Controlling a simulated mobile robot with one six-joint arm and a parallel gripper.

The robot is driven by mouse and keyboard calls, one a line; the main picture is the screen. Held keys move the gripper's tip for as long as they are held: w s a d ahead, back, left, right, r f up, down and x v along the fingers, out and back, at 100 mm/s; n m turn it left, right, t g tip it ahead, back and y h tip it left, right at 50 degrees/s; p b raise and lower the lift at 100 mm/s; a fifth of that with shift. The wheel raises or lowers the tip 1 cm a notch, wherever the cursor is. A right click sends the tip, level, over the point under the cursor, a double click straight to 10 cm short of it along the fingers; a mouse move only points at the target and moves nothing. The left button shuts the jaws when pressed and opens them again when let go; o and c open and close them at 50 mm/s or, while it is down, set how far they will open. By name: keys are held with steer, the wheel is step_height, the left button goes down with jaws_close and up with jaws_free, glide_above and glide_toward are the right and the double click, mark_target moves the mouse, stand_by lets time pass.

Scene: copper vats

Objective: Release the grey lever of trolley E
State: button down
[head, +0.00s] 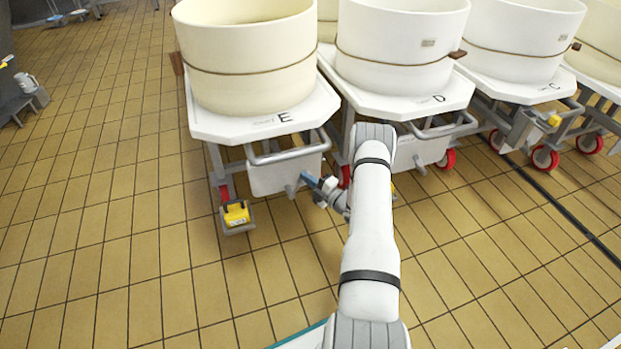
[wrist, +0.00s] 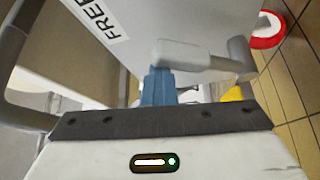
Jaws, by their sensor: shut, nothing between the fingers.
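Trolley E (head: 215,126) stands left of centre in the head view, a white platform marked E carrying a cream vat (head: 250,55). A grey box (head: 275,175) hangs below its front edge, under a grey rail (head: 290,153). The grey lever (head: 292,189) is small in the head view, low on the box's right part. In the wrist view a light grey lever (wrist: 190,56) runs sideways to a grey round post. My gripper (head: 308,180) is shut, its blue fingertips right beside the lever. The blue fingers (wrist: 157,86) reach the lever's left end; whether they touch cannot be told.
A yellow pedal (head: 236,213) sits by trolley E's front left red wheel. Trolley D (head: 400,97) stands close on the right, with trolley C (head: 520,85) beyond it. The tiled floor (head: 110,200) at left and in front is free.

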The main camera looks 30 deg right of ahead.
steer(key=shift+s+d+f, duration=0.1)
steer(key=shift+d, duration=0.25)
step_height(320, 180, up, 3)
steer(key=a+p, duration=0.3)
steer(key=s+d+f+p, duration=0.2)
steer(key=s+f, duration=0.1)
steer(key=s, duration=0.6)
steer(key=shift+s+f, duration=0.2)
steer(key=shift+f, duration=0.15)
